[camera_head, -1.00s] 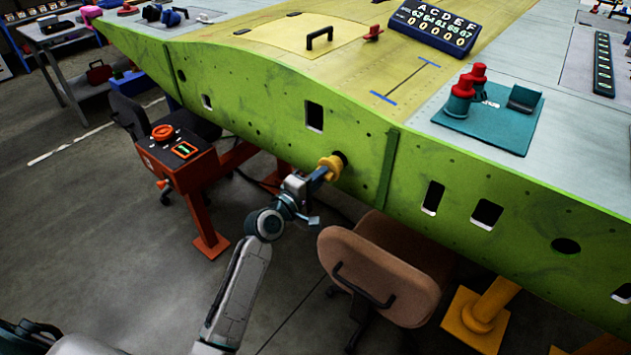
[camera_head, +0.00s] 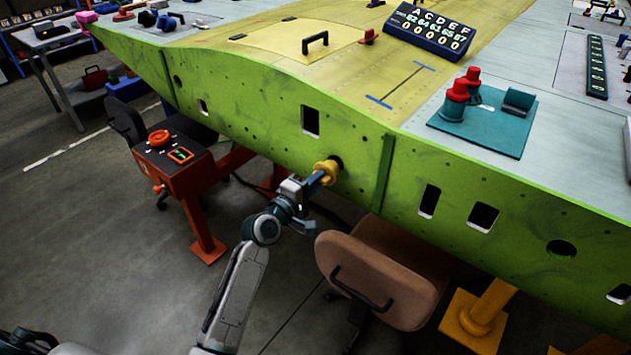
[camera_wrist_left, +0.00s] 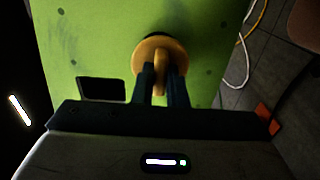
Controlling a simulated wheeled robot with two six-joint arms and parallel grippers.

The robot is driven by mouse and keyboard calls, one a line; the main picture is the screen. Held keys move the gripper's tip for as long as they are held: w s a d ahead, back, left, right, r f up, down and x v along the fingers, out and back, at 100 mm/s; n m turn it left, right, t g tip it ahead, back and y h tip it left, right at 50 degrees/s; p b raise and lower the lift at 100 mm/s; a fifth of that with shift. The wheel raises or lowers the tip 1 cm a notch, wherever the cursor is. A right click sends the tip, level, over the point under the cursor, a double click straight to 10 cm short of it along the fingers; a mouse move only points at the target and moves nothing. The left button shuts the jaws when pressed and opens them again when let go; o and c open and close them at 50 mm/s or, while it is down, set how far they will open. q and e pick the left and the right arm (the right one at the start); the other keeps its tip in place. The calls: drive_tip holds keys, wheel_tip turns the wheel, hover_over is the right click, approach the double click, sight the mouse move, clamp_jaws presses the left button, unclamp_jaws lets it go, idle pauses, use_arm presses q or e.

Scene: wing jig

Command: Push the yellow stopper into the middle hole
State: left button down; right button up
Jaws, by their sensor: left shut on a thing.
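The yellow stopper (camera_head: 327,168) is at the middle round hole (camera_head: 337,161) in the green side panel of the wing. My left gripper (camera_head: 318,178) is shut on the stopper's grip. In the left wrist view the stopper (camera_wrist_left: 150,53) shows as a yellow disc with a raised grip between my two dark fingers (camera_wrist_left: 161,82). It stands at the panel, with part of the dark hole showing behind its upper right edge. I cannot tell how deep its front end sits in the hole. My right gripper is not in view.
The green panel (camera_head: 260,120) has a rectangular opening (camera_head: 311,120) left of the hole and more openings to the right. A brown chair (camera_head: 375,265) stands below right. A red control stand (camera_head: 175,160) stands left. A white cable (camera_wrist_left: 243,60) hangs right.

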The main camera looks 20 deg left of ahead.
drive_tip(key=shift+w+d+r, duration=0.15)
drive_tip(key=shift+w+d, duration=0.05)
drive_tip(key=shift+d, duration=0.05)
